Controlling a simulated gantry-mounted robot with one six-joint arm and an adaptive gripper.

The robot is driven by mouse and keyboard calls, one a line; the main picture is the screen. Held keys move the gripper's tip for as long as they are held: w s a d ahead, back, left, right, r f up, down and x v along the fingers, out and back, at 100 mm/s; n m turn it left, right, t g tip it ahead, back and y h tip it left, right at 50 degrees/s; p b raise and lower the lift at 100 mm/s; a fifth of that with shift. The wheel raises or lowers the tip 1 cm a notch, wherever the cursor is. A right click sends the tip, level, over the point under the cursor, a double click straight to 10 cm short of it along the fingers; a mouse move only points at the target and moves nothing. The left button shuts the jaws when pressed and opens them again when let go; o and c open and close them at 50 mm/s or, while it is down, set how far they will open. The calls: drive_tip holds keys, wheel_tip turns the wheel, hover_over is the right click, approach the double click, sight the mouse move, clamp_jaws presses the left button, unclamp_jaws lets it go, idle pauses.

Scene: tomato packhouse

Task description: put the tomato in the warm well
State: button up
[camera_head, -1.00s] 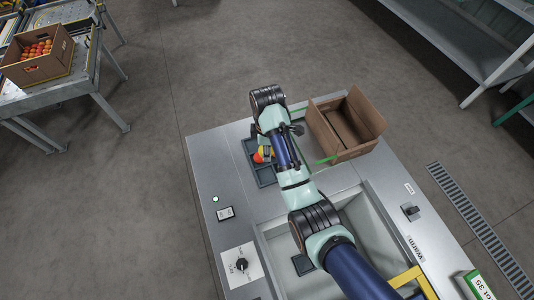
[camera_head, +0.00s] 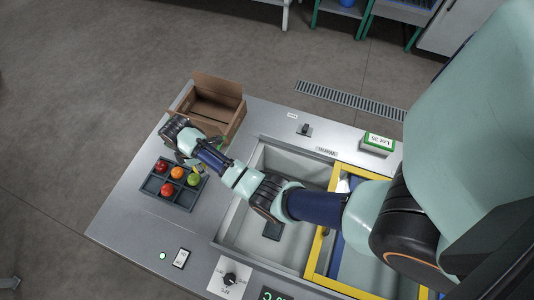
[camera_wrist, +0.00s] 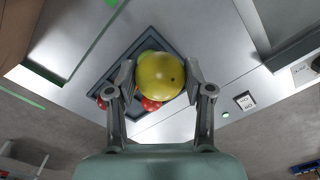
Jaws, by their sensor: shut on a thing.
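My gripper (camera_wrist: 160,80) is shut on a yellow-green tomato (camera_wrist: 161,75), with a finger on each side of it. In the head view, my gripper (camera_head: 188,160) is over the back right of the dark compartment tray (camera_head: 182,207). A yellow-green tomato (camera_head: 193,180) shows just below it there; I cannot tell if it is the held one. Red tomatoes (camera_head: 167,189) and an orange one (camera_head: 177,173) are in the tray. The label that reads Warm (camera_head: 326,152) is beside the grey well (camera_head: 240,222), which has a small dark square on its floor. My arm crosses over this well.
An open cardboard box (camera_head: 215,100) stands behind the tray, close to my gripper. A yellow-framed well (camera_head: 318,262) lies right of the grey well. Switches (camera_head: 304,130) and a dial (camera_head: 230,279) sit on the bench edges.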

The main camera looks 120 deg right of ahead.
drive_tip(key=s+f+m, duration=0.1)
drive_tip(key=s+f, duration=0.1)
drive_tip(key=s, duration=0.1)
drive_tip(key=s+f+m, duration=0.1)
drive_tip(key=s+f, duration=0.1)
drive_tip(key=s, duration=0.1)
drive_tip(key=s+a+f+m, duration=0.1)
drive_tip(key=s+f, duration=0.1)
drive_tip(key=s, duration=0.1)
drive_tip(key=shift+s+a+f+p, duration=0.1)
drive_tip(key=shift+s+f+p, duration=0.05)
drive_tip(key=shift+s+p, duration=0.25)
drive_tip(key=s+a+f+m+p, duration=0.1)
drive_tip(key=s+a+f+m, duration=0.4)
drive_tip(key=s+a+f, duration=0.3)
drive_tip(key=s+a+f+m+p, duration=0.1)
drive_tip(key=s+a+f+m, duration=0.4)
drive_tip(key=s+a, duration=0.4)
drive_tip(key=shift+n, duration=0.4)
drive_tip(key=f+b, duration=0.4)
drive_tip(key=f, duration=0.3)
drive_tip(key=s+d+f+b, duration=0.1)
drive_tip(key=f+b, duration=0.3)
drive_tip(key=f, duration=0.3)
drive_tip(key=f+b, duration=0.4)
drive_tip(key=f, duration=0.3)
drive_tip(key=shift+s+d+b, duration=0.2)
drive_tip(key=shift+b, duration=0.15)
